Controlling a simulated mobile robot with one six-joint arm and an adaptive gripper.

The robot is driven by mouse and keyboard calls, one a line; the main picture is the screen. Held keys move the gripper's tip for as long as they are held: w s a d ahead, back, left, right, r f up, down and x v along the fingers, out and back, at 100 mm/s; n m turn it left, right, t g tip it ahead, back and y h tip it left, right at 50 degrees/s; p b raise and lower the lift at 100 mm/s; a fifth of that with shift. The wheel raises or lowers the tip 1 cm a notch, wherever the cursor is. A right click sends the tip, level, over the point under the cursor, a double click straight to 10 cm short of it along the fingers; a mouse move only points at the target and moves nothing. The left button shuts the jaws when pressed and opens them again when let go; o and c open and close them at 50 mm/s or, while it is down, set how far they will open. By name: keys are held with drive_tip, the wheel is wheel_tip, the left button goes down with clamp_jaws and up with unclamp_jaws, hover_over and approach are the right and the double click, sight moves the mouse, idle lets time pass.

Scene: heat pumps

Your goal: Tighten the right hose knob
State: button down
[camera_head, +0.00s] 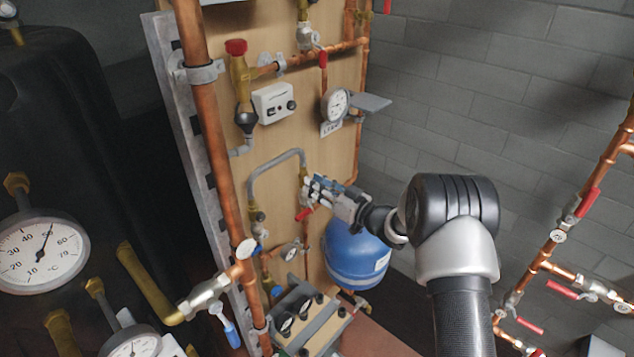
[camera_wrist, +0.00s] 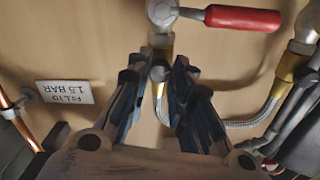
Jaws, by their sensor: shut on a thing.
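The grey braided hose (camera_head: 272,162) arcs over the wooden board between two fittings. In the wrist view, the hose (camera_wrist: 242,124) hangs as a U because the picture is upside down. The right hose knob (camera_wrist: 160,74) is small and metallic, at the hose end below a brass fitting (camera_wrist: 162,48). My gripper (camera_head: 314,188) reaches this right end from the right. In the wrist view, my gripper (camera_wrist: 160,80) has its dark fingers on either side of the knob, shut on it. The fingers partly hide the knob. The left hose end (camera_wrist: 287,88) has another brass fitting.
A red-handled valve (camera_head: 304,214) sits just below my gripper; its handle (camera_wrist: 242,18) lies close by in the wrist view. A blue tank (camera_head: 355,256) stands below the arm. A "FILL TO 1.5 BAR" label (camera_wrist: 65,92) is on the board. Copper pipe (camera_head: 212,140) runs at left.

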drive_tip(key=shift+m+p, duration=0.85)
drive_tip(key=shift+m, duration=1.35)
drive_tip(key=c, duration=1.4)
unclamp_jaws()
drive_tip(key=shift+d, duration=0.1)
drive_tip(key=v, duration=1.1)
drive_tip(key=shift+s+d, duration=0.3)
drive_tip(key=shift+w+r, duration=0.1)
